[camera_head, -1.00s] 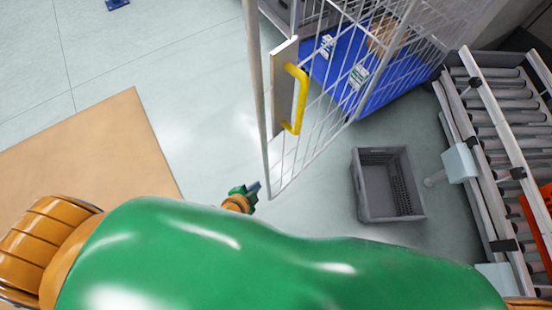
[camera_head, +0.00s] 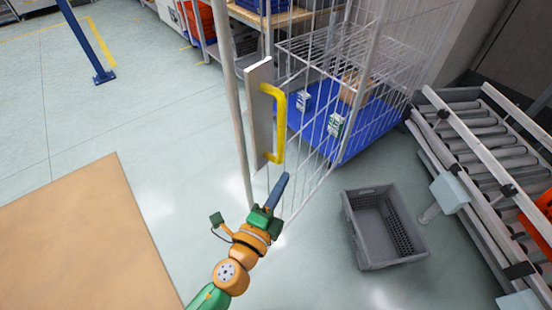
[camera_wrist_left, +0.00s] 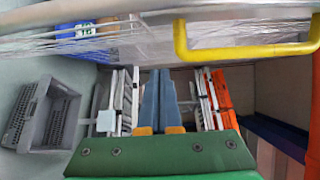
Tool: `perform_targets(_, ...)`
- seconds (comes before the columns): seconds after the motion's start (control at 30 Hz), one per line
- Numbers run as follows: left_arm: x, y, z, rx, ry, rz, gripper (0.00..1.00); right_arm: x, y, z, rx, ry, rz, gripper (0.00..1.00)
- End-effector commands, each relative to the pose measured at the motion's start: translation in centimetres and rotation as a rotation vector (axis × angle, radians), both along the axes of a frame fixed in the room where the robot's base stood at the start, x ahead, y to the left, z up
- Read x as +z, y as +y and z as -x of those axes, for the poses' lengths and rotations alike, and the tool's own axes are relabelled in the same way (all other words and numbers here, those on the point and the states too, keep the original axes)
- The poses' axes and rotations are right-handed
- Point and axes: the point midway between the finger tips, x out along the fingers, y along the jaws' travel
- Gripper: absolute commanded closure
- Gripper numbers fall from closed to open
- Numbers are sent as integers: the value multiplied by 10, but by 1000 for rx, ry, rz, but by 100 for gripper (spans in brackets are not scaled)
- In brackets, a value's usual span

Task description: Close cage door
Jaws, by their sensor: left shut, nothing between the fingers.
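The white wire cage door (camera_head: 318,125) stands open, its free edge post toward me. A yellow handle (camera_head: 279,125) is fixed to a grey plate on that edge; the yellow handle also shows across the top of the left wrist view (camera_wrist_left: 250,52). The cage (camera_head: 345,60) with a blue floor is behind the door. My left gripper (camera_head: 281,184) is shut and empty, just below the handle in the head view, in front of the door's lower part. In the left wrist view its two blue fingers (camera_wrist_left: 160,98) are together, apart from the handle. My right gripper is not in view.
A grey crate (camera_head: 378,250) sits on the floor right of the door; it also shows in the left wrist view (camera_wrist_left: 40,115). A roller conveyor (camera_head: 490,140) stands at the right. A tan board (camera_head: 80,240) lies at the lower left.

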Motion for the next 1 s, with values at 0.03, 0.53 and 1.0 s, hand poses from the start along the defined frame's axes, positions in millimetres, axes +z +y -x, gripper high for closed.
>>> perform_targets(0.03,2,-5,-10,1,-2,1,100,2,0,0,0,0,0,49)
perform_targets(0.53,-1,7,-70,1,2,0,100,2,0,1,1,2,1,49)
perform_targets(1.0,-2,12,-73,-4,0,-1,100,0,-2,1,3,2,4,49)
